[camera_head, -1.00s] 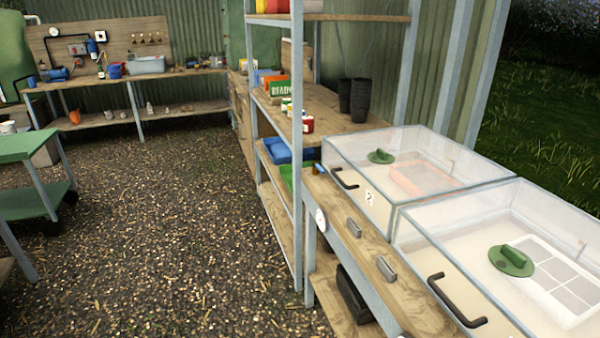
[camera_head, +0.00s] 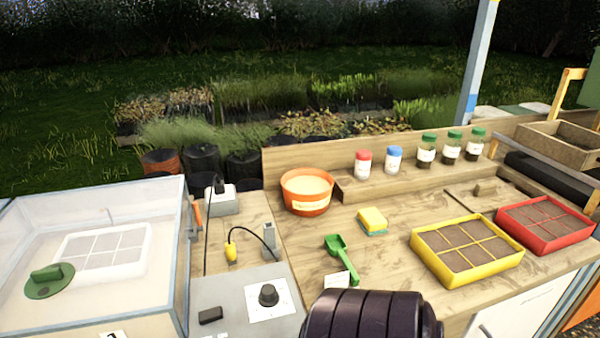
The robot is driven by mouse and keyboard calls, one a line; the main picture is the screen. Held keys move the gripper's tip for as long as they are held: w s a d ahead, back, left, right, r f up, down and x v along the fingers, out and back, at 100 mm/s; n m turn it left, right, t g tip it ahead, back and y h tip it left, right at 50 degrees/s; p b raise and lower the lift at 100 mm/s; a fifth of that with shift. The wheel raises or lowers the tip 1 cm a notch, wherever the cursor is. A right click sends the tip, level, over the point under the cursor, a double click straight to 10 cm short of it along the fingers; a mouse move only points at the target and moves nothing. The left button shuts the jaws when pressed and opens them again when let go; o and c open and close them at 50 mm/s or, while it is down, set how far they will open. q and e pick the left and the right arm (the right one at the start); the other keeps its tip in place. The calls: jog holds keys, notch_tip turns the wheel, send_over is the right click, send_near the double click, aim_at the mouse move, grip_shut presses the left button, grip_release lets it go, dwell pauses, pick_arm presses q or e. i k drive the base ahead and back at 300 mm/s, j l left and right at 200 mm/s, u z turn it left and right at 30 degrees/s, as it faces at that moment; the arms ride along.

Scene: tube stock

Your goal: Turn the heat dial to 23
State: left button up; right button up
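A black round dial (camera_head: 268,295) sits on a white square plate on a grey panel (camera_head: 225,290), right of the clear propagator box. Its markings are too small to read, so I cannot tell where it points. A small black switch or block (camera_head: 210,315) is on the same panel, left of the dial. A dark ribbed part of my own arm shows at the bottom centre, just right of the panel. Neither gripper's fingers are in view.
A clear-lidded propagator (camera_head: 100,250) stands at left. A yellow probe (camera_head: 231,252) on a cable, a green scoop (camera_head: 340,255), a sponge (camera_head: 372,219), an orange pot (camera_head: 307,191), a yellow tray (camera_head: 466,281) and a red tray (camera_head: 546,247) are on the bench. Several jars stand behind.

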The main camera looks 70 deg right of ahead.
aim_at(268, 296)
jog(key=z, duration=1.75)
jog(key=k+j, duration=0.1)
jog(key=j, duration=0.2)
jog(key=k+j, duration=0.1)
jog(key=j, duration=0.2)
jog(key=z, duration=0.05)
